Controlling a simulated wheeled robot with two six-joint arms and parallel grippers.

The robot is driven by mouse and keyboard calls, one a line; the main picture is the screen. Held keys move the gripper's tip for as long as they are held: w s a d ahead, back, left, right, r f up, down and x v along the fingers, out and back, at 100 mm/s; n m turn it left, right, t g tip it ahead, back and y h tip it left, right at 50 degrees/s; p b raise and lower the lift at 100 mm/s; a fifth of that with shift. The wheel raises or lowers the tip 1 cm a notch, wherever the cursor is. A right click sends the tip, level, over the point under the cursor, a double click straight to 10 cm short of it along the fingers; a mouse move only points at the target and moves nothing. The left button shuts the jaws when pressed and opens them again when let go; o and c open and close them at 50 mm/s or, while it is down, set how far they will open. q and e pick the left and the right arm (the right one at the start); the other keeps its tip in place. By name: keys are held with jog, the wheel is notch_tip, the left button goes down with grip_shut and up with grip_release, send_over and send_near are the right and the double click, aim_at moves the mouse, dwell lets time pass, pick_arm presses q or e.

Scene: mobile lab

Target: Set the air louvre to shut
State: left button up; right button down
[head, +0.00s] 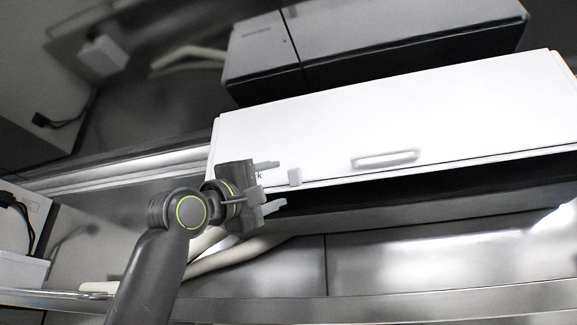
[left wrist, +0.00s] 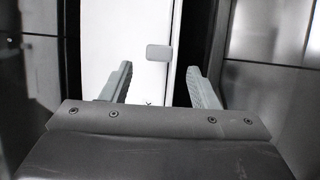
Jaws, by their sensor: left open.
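A long white panel (head: 400,110) spans the upper middle of the head view, tilted, with a dark gap under its lower edge. Part of a printed word is hidden behind the gripper.
A white bar handle (head: 386,158) is on the panel, right of the tab. A dark box unit (head: 370,45) stands above the panel. A metal rail (head: 450,302) runs along the bottom. White pipes (head: 235,258) pass behind my left arm.

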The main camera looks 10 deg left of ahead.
aim_at(290, 179)
pick_arm(q)
jog(key=p+x, duration=0.2)
jog(key=x, duration=0.1)
jog(key=shift+w+r, duration=0.1)
jog(key=shift+r, duration=0.35)
jog(key=shift+w+d+r+p, duration=0.15)
jog(key=shift+w+d+p, duration=0.4)
jog(key=shift+w+p, duration=0.1)
jog(key=shift+c, duration=0.3)
jog(key=c, duration=0.8)
jog(key=shift+f+m+h+b, duration=0.3)
jog(key=shift+m+h, duration=0.4)
jog(key=shift+h, duration=0.3)
jog(key=o, duration=0.8)
jog(key=shift+o, duration=0.3)
